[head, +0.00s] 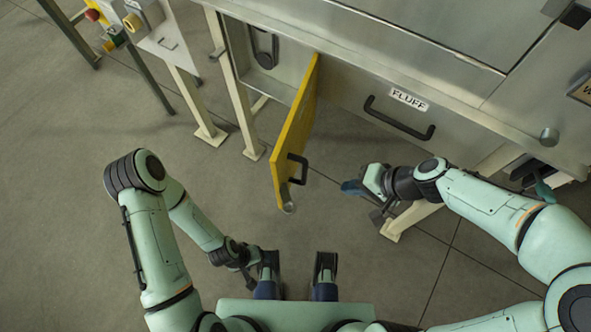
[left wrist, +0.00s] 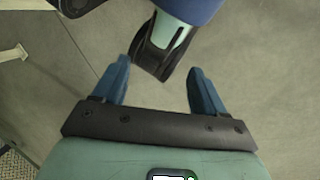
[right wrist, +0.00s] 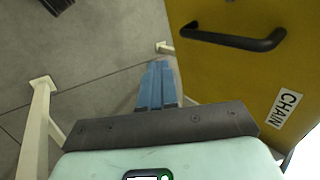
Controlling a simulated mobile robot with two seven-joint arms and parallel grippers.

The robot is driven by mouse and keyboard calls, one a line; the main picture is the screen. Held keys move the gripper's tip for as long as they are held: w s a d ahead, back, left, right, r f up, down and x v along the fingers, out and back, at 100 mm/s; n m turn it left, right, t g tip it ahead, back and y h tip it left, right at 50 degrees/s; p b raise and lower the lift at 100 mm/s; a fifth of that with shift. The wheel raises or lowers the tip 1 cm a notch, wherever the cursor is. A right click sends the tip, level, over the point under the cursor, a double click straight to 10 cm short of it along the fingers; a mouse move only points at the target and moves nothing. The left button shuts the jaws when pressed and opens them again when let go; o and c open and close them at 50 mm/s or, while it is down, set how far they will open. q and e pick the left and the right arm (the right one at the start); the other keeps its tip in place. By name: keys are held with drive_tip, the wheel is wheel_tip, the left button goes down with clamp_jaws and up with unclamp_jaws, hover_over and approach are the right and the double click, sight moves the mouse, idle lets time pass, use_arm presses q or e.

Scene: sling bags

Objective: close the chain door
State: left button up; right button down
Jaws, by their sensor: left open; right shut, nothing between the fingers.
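The chain door (head: 298,130) is a yellow panel standing open, swung out from the steel machine toward me in the head view. Its dark handle (head: 297,168) is on the face toward the right. In the right wrist view the yellow door (right wrist: 235,75) fills the upper right, with its black handle (right wrist: 235,40) and a CHAIN label. My right gripper (head: 350,187) is shut and empty, to the right of the door and apart from its handle. Its blue fingers (right wrist: 157,87) are together. My left gripper (left wrist: 157,85) is open and empty, low near my base.
The open compartment (head: 262,48) lies left of the door's hinge. A FLUFF drawer (head: 385,100) with a black handle is right of it. Pale machine legs (head: 400,218) stand near my right gripper. The floor (head: 200,190) left of the door is clear.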

wheel_tip(320, 180, up, 9)
drive_tip(key=s+a+n+y, duration=0.1)
drive_tip(key=s+a+y, duration=0.1)
drive_tip(key=a, duration=0.1)
drive_tip(key=b, duration=0.1)
approach(283, 179)
drive_tip(key=x, duration=0.3)
drive_tip(key=f+x, duration=0.1)
drive_tip(key=x, duration=0.1)
drive_tip(key=shift+d, duration=0.35)
use_arm(q)
drive_tip(key=shift+s+d+r, duration=0.15)
drive_tip(key=shift+s+d, duration=0.2)
drive_tip(key=shift+s, duration=0.15)
use_arm(e)
drive_tip(key=shift+w+a, duration=0.2)
drive_tip(key=shift+a, duration=0.45)
drive_tip(key=shift+a, duration=0.15)
